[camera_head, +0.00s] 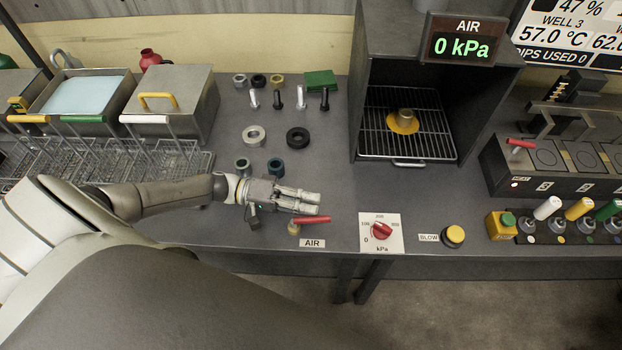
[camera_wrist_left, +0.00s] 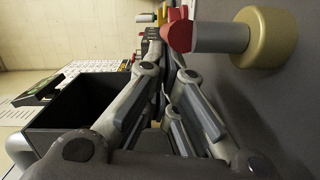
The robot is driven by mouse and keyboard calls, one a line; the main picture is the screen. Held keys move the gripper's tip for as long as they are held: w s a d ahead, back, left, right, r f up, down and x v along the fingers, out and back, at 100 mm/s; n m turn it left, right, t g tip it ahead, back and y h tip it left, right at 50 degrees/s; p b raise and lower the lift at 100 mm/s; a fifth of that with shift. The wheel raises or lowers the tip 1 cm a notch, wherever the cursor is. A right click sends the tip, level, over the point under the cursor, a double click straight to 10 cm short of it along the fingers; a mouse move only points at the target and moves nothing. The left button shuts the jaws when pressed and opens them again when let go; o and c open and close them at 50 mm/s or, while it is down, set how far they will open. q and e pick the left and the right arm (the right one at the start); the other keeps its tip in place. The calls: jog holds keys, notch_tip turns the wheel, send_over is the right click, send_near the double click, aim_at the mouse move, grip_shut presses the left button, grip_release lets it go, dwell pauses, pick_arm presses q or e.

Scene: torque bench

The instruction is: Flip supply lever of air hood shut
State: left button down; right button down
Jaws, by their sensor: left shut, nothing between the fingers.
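The air supply lever (camera_head: 312,220) has a red handle that points right from a brass pivot (camera_head: 293,230), above the AIR label (camera_head: 312,243). In the left wrist view, the lever's red end (camera_wrist_left: 178,36) and brass body (camera_wrist_left: 265,38) show close to the fingers. My left gripper (camera_head: 318,203) is shut and empty, just behind the handle in the head view; I cannot tell if they touch. The air hood (camera_head: 365,75) is a grey open box with a wire rack inside. Its AIR display (camera_head: 462,46) reads 0 kPa. My right gripper is not in view.
A red pressure dial (camera_head: 381,231) on a white plate and a yellow BLOW button (camera_head: 453,236) are right of the lever. Two sockets (camera_head: 243,166) stand behind my left gripper, with rings and bolts farther back. Wire baskets (camera_head: 110,165) lie left. Bare bench separates lever and hood.

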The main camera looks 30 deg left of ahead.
pick_arm(q)
jog(key=shift+r, duration=0.1)
dwell(0.5)
notch_tip(320, 180, up, 10)
dwell(0.4)
jog(key=shift+d, duration=0.1)
